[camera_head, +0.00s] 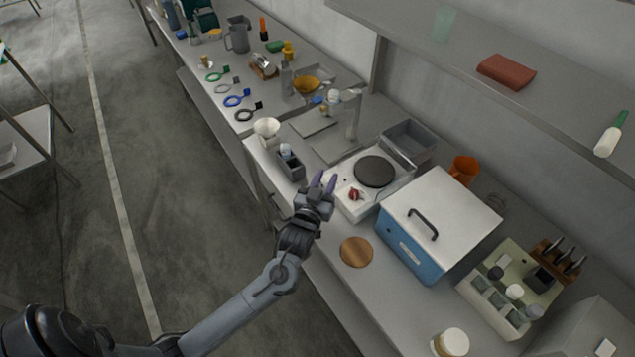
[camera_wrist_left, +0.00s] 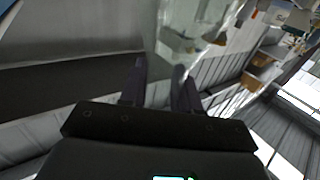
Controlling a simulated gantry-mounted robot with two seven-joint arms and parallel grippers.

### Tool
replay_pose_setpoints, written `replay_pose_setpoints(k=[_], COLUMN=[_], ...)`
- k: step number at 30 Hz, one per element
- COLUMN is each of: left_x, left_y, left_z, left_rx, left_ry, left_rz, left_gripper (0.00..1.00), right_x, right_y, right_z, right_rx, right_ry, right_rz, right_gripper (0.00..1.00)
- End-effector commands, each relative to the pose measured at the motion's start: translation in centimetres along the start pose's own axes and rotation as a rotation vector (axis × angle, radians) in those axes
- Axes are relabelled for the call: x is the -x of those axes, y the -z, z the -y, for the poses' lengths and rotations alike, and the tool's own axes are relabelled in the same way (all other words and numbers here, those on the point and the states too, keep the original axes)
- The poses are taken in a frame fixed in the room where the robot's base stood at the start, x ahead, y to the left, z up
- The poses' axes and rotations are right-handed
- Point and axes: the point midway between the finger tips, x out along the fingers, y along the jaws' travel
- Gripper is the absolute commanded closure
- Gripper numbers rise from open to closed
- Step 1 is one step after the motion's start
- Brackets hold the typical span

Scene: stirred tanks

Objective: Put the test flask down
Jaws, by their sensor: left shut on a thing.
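My left gripper (camera_head: 325,182) is above the near left corner of the white hotplate (camera_head: 352,209), with its fingers pointing away from my arm. In the left wrist view the two dark fingers (camera_wrist_left: 160,78) stand a small gap apart, shut on a see-through thing. A clear, glassy shape (camera_wrist_left: 192,28) shows just beyond the fingertips there; it appears to be the test flask, but its outline is hard to make out. In the head view the flask cannot be made out. My right gripper is not in view.
The hotplate has a round dark plate (camera_head: 374,171) and a red knob. A blue box with a white lid (camera_head: 440,211) stands right of it. A grey holder (camera_head: 289,165) is on the left. A round brown mat (camera_head: 356,252) lies near the front edge, with clear bench around it.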

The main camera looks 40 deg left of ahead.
Motion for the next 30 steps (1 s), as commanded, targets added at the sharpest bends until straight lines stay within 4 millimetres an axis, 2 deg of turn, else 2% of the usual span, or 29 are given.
replay_pose_setpoints(k=[1, 6, 15, 18, 21, 24, 30], left_x=[0.3, 1.4, 2.6, 3.0, 3.6, 4.6, 7.7], left_y=[0.8, 2.9, 5.0, 4.8, 3.5, 1.6, -0.1], left_z=[-1.1, -4.3, -7.7, -8.1, -7.8, -6.7, -4.9], left_rx=[0.007, 0.006, 0.002, 0.001, -0.004, -0.007, -0.007], left_ry=[0.0, 0.0, 0.002, 0.002, 0.002, 0.0, -0.08], left_rz=[-0.002, -0.003, -0.002, -0.001, 0.002, 0.003, 0.0], left_gripper=[1.0, 1.0, 1.0, 1.0, 1.0, 1.0, 1.0], right_x=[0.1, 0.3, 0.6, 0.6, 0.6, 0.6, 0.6], right_y=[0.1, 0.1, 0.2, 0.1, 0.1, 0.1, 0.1], right_z=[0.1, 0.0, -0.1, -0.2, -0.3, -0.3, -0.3], right_rx=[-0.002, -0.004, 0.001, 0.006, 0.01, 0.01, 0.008], right_ry=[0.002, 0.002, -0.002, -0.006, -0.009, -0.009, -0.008], right_rz=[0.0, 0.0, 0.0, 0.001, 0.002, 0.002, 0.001], right_gripper=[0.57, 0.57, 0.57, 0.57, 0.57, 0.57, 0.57])
